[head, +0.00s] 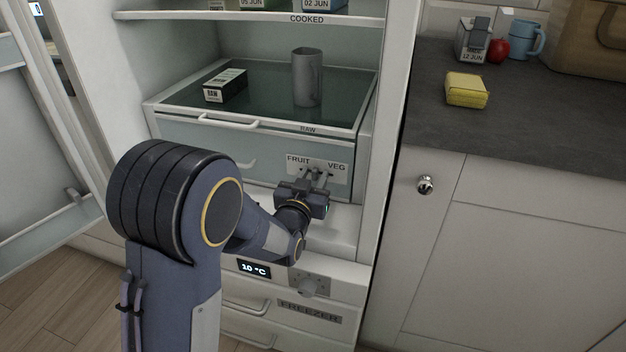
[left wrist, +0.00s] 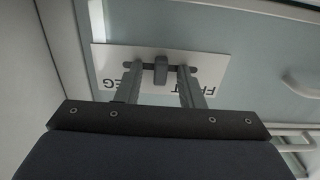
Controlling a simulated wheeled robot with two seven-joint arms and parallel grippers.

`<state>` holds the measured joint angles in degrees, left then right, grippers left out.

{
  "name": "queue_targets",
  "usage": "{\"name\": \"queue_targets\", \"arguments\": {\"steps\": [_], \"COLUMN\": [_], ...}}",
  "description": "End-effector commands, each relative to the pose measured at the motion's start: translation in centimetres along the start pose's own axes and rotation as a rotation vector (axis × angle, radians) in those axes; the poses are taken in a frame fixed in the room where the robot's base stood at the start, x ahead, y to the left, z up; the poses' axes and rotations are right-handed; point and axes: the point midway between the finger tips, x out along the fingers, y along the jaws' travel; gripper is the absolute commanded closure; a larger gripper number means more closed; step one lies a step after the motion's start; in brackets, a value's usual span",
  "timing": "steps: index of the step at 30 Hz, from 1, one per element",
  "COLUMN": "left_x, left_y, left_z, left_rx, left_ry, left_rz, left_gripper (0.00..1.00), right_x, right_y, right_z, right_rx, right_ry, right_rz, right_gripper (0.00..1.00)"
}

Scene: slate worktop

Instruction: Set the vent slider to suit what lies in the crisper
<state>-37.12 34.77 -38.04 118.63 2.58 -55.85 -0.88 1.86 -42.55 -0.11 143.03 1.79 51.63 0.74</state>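The vent slider's white plate (head: 336,172), marked FRUIT at left and VEG at right, is on the front of the crisper drawer (head: 208,148). My left gripper (head: 318,181) is at this plate. In the left wrist view the plate (left wrist: 213,67) appears upside down, and the dark slider knob (left wrist: 161,68) sits near the middle of its slot. My left gripper's fingers (left wrist: 160,83) stand open on either side of the knob, with a gap on each side. The crisper is shut and its contents cannot be made out. My right gripper is not in view.
A grey cup (head: 307,78) and a small black and white box (head: 225,85) stand on the shelf above the crisper. The fridge door (head: 40,150) stands open at left.

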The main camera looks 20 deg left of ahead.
Motion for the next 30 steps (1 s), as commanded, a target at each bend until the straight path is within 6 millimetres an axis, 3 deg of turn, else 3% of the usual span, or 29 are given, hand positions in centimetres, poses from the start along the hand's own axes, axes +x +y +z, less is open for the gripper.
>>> {"name": "queue_targets", "arguments": {"steps": [7,15,23,30], "left_x": [0.1,0.1,0.1,0.1], "left_y": [0.0,0.0,0.0,3.0], "left_z": [0.0,0.0,0.0,0.0], "left_rx": [0.000,0.000,0.000,-0.001], "left_ry": [-0.001,-0.001,-0.001,0.001], "left_rz": [0.000,0.000,0.000,0.002], "left_gripper": [0.65,1.00,1.00,1.00], "right_x": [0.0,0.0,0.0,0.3], "right_y": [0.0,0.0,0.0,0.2], "right_z": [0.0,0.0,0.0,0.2], "right_rx": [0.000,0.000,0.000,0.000], "right_ry": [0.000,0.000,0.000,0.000], "right_rz": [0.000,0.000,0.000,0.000], "right_gripper": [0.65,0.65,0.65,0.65]}}
